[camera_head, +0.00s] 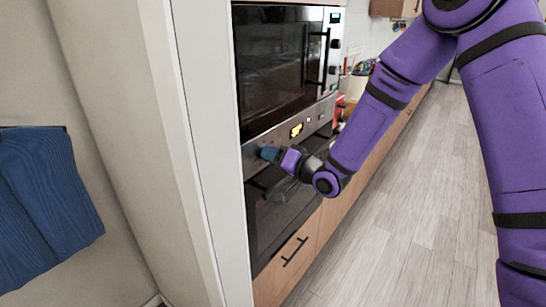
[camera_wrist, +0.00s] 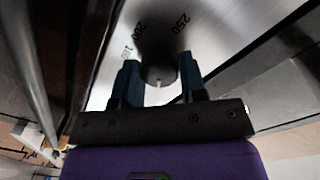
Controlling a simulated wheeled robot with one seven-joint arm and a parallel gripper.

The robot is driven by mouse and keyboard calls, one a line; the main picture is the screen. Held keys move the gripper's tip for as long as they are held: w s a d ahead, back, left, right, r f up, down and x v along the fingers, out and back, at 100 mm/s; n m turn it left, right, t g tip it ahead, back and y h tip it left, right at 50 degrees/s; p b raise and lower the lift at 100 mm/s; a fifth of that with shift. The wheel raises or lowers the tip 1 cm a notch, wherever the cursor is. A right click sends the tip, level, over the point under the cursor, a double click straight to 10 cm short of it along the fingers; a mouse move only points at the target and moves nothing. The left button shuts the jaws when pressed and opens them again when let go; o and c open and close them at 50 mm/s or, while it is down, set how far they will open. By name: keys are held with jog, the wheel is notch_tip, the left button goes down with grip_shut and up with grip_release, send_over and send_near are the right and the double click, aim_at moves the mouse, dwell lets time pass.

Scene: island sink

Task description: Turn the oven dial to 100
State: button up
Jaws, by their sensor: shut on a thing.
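The oven dial (camera_wrist: 157,62) is a dark round knob on the oven's steel control panel, seen in the wrist view between my two blue fingertips. Printed numbers 200 and 250 show on the panel around it, with another partly readable mark at the left. A pale pointer line shows on the dial's near side. My gripper (camera_wrist: 158,88) is shut on the dial, one finger on each side. In the head view my gripper (camera_head: 268,154) reaches the left end of the panel and hides the dial. The oven (camera_head: 262,215) is built in below a microwave.
The microwave (camera_head: 285,65) sits directly above the control panel. A lit yellow display (camera_head: 296,130) is right of my gripper. A drawer (camera_head: 290,255) is below the oven. A white wall edge (camera_head: 200,150) stands close on the left. The floor (camera_head: 400,220) is clear at right.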

dwell(0.4)
jog(key=o, duration=0.9)
jog(key=v, duration=1)
jog(key=shift+s+d, duration=0.25)
jog(key=shift+d, duration=0.05)
jog(key=shift+d, duration=0.1)
